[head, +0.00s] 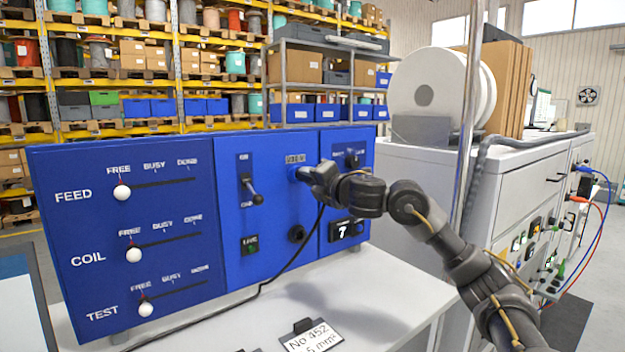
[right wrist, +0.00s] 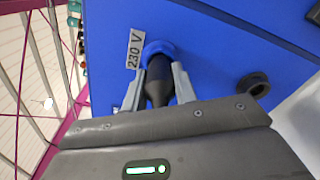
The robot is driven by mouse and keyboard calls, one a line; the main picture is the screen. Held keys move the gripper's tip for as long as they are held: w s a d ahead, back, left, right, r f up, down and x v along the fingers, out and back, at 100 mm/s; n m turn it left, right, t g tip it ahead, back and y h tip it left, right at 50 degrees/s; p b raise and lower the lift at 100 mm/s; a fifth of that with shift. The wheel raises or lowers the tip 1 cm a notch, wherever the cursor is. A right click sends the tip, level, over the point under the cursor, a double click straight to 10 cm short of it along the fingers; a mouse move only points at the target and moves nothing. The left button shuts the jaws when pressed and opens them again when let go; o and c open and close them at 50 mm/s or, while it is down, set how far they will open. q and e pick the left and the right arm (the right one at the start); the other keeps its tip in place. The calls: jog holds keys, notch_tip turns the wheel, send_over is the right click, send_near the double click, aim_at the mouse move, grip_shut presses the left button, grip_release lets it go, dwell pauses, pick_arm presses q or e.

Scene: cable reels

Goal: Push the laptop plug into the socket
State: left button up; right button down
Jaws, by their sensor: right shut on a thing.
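The laptop plug (right wrist: 158,90) is a black barrel on a cable, held between the two grey fingers of my right gripper (right wrist: 159,85). The plug's front end is at the blue round socket (right wrist: 156,50) beside a "230 V" label, on the blue panel. I cannot tell how deep it sits in the socket. In the head view my right gripper (head: 312,176) reaches the socket (head: 296,173) from the right and hides most of the plug. The black cable (head: 290,262) hangs from it to the table. My left gripper is not in view.
The blue panel (head: 215,290) carries FEED, COIL and TEST sliders, a lever switch (head: 251,190) and a second, dark round port (head: 297,233) below the socket. A "No 452" card (head: 312,338) stands on the pale table. A grey cabinet (head: 520,170) and metal pole stand right.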

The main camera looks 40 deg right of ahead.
jog(key=c, duration=1)
grip_release()
jog(key=shift+w, duration=0.15)
jog(key=shift+c, duration=0.2)
jog(key=shift+s, duration=0.4)
jog(key=s+b, duration=0.2)
jog(key=s, duration=0.8)
jog(key=shift+a, duration=0.1)
